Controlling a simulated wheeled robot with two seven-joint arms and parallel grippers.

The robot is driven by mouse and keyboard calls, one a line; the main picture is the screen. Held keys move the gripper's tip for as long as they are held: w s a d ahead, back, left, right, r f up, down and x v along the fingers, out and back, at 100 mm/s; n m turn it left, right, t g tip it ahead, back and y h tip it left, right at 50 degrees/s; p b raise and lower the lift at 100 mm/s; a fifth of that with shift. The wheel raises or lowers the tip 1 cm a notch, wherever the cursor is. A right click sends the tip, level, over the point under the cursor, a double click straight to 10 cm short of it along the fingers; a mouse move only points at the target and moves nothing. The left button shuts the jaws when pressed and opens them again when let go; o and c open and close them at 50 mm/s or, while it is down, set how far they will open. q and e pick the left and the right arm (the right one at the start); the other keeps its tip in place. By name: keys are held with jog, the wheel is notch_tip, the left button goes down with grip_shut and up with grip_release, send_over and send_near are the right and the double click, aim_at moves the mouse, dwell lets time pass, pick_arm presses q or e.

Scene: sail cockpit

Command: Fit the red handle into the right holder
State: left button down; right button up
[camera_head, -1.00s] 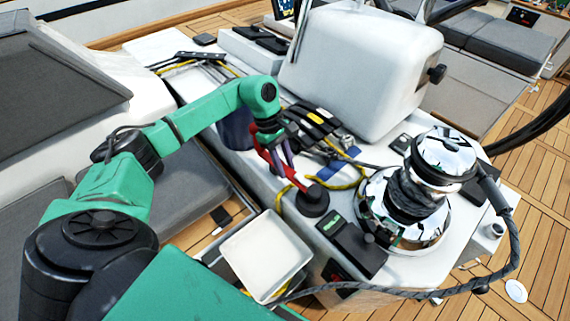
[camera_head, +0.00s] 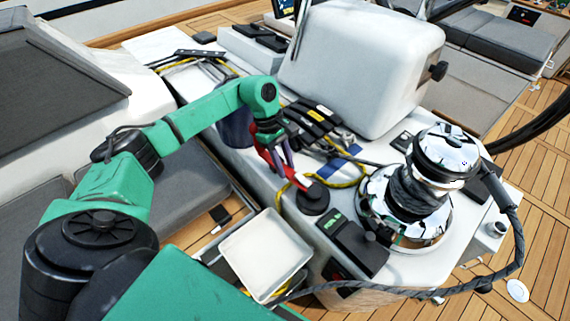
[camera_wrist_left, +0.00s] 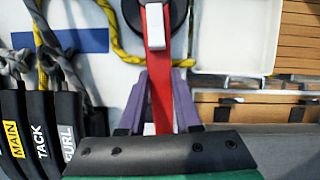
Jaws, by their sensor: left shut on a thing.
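The red handle (camera_head: 276,165) is held in my left gripper (camera_head: 284,158). In the left wrist view the red handle (camera_wrist_left: 159,85) runs between the purple fingers of my left gripper (camera_wrist_left: 160,100), which are shut on it. Its far end, with a pale tip, reaches over a round black fitting (camera_head: 313,198) on the white console. I cannot tell whether the tip touches the fitting. The fitting is partly cut off at the top of the left wrist view (camera_wrist_left: 178,12). I cannot tell which part is the right holder. My right gripper is not in view.
A chrome winch (camera_head: 405,200) with dark rope stands to the right. A white tray (camera_head: 262,237) lies in front. A black box with a green label (camera_head: 352,246) is beside it. Yellow rope (camera_head: 350,183) and black clutch levers (camera_head: 313,120) lie near the gripper.

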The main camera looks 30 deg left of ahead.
pick_arm(q)
jog(key=shift+c, duration=0.2)
grip_release()
dwell(0.3)
notch_tip(320, 180, up, 9)
jog(key=p, duration=0.5)
dwell(0.5)
